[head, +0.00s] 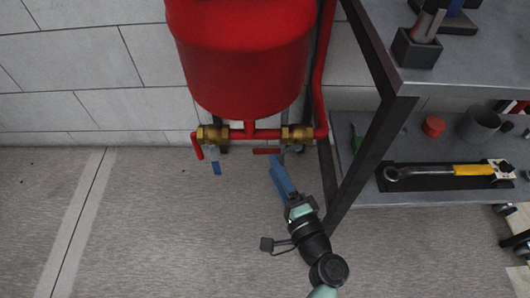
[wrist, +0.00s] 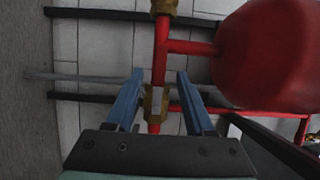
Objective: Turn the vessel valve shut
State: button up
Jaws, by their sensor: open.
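The red vessel (head: 240,55) hangs on the wall above a red pipe with two brass valves. The right brass valve (head: 297,133) has a red lever (head: 267,151) lying level to the left. I cannot tell which one the task names. My gripper (head: 276,163) is open with blue fingers, just below the right valve. In the wrist view, a brass valve (wrist: 157,103) shows between the fingers (wrist: 158,75); contact is not visible.
A steel shelf unit (head: 360,80) stands close right of my arm, its dark leg near the gripper. Its lower shelf holds a yellow-handled wrench (head: 460,170) and a red cap (head: 433,126). The floor (head: 150,230) to the left is clear.

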aim_at(266, 153)
jog(key=b+x, duration=0.1)
jog(key=x, duration=0.5)
jog(key=shift+w+a, duration=0.1)
jog(key=shift+w, duration=0.1)
grip_shut()
dwell(1.2)
